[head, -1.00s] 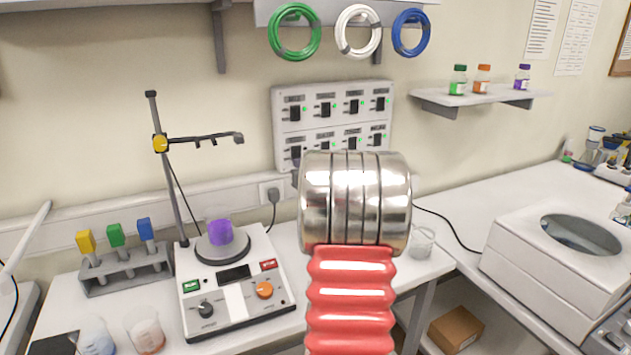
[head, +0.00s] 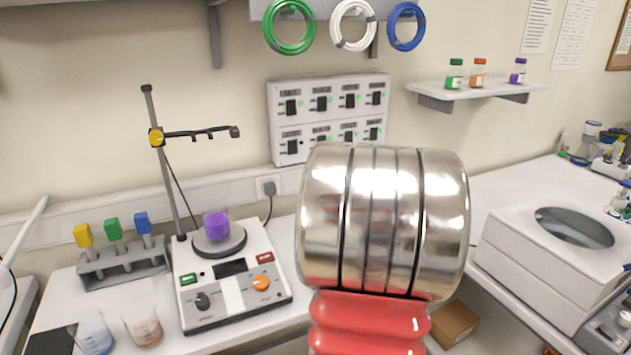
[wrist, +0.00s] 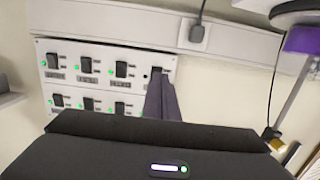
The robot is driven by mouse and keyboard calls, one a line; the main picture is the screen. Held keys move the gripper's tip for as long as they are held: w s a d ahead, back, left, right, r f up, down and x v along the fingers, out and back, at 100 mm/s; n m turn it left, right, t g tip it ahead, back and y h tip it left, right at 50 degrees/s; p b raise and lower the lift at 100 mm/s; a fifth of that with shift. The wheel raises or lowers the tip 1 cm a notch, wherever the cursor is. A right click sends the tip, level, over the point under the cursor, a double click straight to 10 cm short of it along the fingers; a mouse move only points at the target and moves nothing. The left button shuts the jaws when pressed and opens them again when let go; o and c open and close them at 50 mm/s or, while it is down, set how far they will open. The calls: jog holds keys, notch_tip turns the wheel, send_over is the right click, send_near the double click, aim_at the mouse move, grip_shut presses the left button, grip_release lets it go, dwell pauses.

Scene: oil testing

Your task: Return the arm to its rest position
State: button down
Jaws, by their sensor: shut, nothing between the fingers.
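My arm's metal joint (head: 384,220) and red bellows fill the lower middle of the head view, in front of the bench. My gripper is hidden in the head view. In the wrist view my gripper (wrist: 162,80) shows its dark fingers together, shut and empty. They point toward the switch panel (wrist: 95,75), which appears upside down there with its switches and green lights. I cannot tell how far the fingertips are from it. The same panel (head: 331,86) hangs on the wall in the head view.
A hotplate (head: 230,290) with a purple beaker (head: 216,226) and a clamp stand (head: 165,165) stand at left. A tool rack (head: 125,262) and beakers are beside it. A white centrifuge (head: 530,280) stands at right. A shelf (head: 478,90) holds bottles. Coloured rings hang above the panel.

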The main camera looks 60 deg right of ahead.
dwell(0.6)
jog(key=s+d+f+m+g+h, duration=0.2)
jog(key=s+d+f+g, duration=0.1)
jog(key=s+f+g, duration=0.4)
jog(key=s+a+f+g+y, duration=0.1)
jog(key=s+a+f+g, duration=0.1)
jog(key=s+a+f, duration=0.15)
jog(key=a+r+n+y, duration=0.1)
jog(key=a+n+y, duration=0.1)
jog(key=a, duration=1.5)
jog(key=s+a+r+n+y, duration=0.1)
jog(key=a+r+n+y, duration=0.1)
jog(key=a, duration=1.5)
jog(key=a+r+n+y, duration=0.1)
jog(key=a+n+y, duration=0.3)
jog(key=a, duration=1.3)
jog(key=shift+s+r+y, duration=0.2)
jog(key=shift+y, duration=0.4)
